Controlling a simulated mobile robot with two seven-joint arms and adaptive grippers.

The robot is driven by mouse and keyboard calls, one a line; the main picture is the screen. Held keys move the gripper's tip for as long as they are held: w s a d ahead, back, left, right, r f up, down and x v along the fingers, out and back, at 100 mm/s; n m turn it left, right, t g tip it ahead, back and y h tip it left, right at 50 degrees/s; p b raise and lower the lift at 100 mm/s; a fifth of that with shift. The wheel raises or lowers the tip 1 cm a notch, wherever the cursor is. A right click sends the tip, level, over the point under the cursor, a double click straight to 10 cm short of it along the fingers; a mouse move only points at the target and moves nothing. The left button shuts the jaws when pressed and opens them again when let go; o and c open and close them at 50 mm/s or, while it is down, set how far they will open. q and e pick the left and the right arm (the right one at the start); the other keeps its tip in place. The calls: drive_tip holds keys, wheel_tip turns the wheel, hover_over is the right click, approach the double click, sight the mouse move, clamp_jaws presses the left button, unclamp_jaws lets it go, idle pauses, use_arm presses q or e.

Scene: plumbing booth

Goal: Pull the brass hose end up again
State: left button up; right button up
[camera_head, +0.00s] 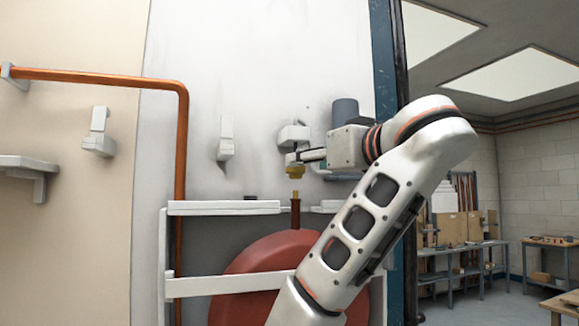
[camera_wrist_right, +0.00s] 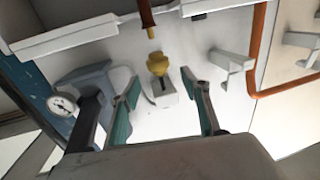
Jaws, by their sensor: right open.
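A brown hose with a small brass end (camera_head: 295,201) stands upright above the red reel, at a gap in the white shelf. In the right wrist view the brass end (camera_wrist_right: 150,31) is near the top, beyond my fingertips. A yellow brass fitting (camera_head: 295,172) sits just above it, apart from it by a small gap; it also shows in the wrist view (camera_wrist_right: 158,64). My right gripper (camera_head: 306,157) is beside the fitting, its green-padded fingers spread on either side in the wrist view (camera_wrist_right: 161,88), with nothing held. My left gripper is out of view.
The red hose reel (camera_head: 252,266) is behind a white frame (camera_head: 225,284). White wall brackets (camera_head: 225,138) and a copper pipe (camera_head: 181,150) stand to the left. A gauge (camera_wrist_right: 64,105) shows beside my fingers in the wrist view.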

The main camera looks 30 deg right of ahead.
sight(296, 168)
drive_tip(key=shift+w+d+p, duration=0.2)
drive_tip(key=shift+w+p, duration=0.05)
drive_tip(key=shift+w, duration=1.65)
drive_tip(key=shift+w+d+p, duration=0.15)
drive_tip(key=shift+w+p, duration=0.05)
drive_tip(key=shift+w, duration=1.65)
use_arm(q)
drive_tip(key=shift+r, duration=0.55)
